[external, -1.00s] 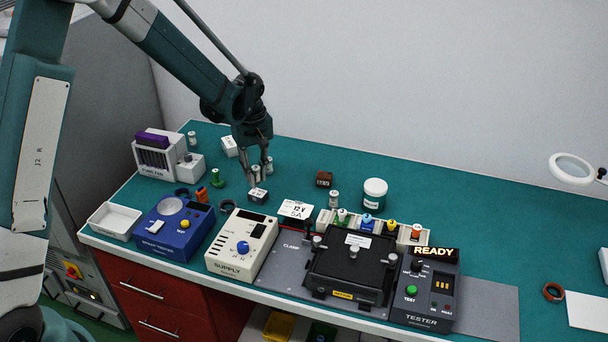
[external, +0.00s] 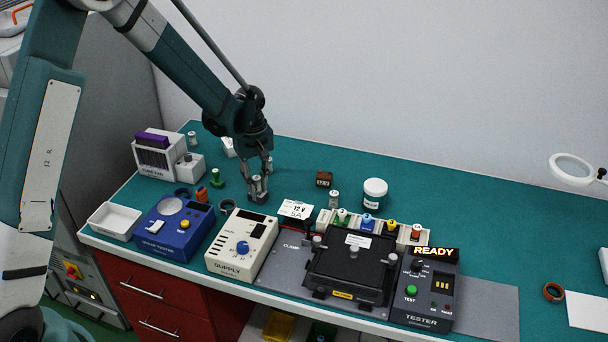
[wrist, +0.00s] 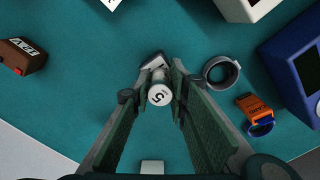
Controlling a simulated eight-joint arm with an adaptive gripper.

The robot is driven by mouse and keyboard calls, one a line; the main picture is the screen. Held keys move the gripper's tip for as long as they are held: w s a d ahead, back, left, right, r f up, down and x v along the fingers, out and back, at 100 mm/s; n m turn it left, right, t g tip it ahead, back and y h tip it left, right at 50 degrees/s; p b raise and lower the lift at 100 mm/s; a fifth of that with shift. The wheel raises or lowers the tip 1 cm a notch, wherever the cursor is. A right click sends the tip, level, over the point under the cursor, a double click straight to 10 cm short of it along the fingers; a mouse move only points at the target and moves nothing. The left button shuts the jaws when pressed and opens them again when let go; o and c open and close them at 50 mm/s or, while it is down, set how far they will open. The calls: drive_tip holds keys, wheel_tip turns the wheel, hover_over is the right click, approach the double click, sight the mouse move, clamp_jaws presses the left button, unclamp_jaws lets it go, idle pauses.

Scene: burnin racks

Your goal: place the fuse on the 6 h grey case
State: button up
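The fuse (wrist: 160,93), a pale cylinder with a 5 on its top, stands upright between the fingers of my gripper (wrist: 162,84) in the wrist view. The fingers are shut on it. In the external view my gripper (external: 259,186) is low over a small dark grey case (external: 258,197), with the fuse's pale top showing between the fingers. Part of the case (wrist: 153,62) shows just beyond the fuse in the wrist view. The fingers partly cover the case, its label cannot be read, and I cannot tell whether the fuse touches it.
A brown case (external: 324,179) stands to the right. The supply (external: 240,243), blue meter (external: 172,226), tester (external: 427,290) and clamp fixture (external: 350,265) line the front. A dark ring (wrist: 221,72) and an orange part (wrist: 254,106) lie near the gripper.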

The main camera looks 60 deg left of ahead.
sight(256, 178)
drive_tip(key=o, duration=0.4)
drive_tip(key=shift+c, duration=0.2)
drive_tip(key=shift+r, duration=0.15)
drive_tip(key=shift+r, duration=6)
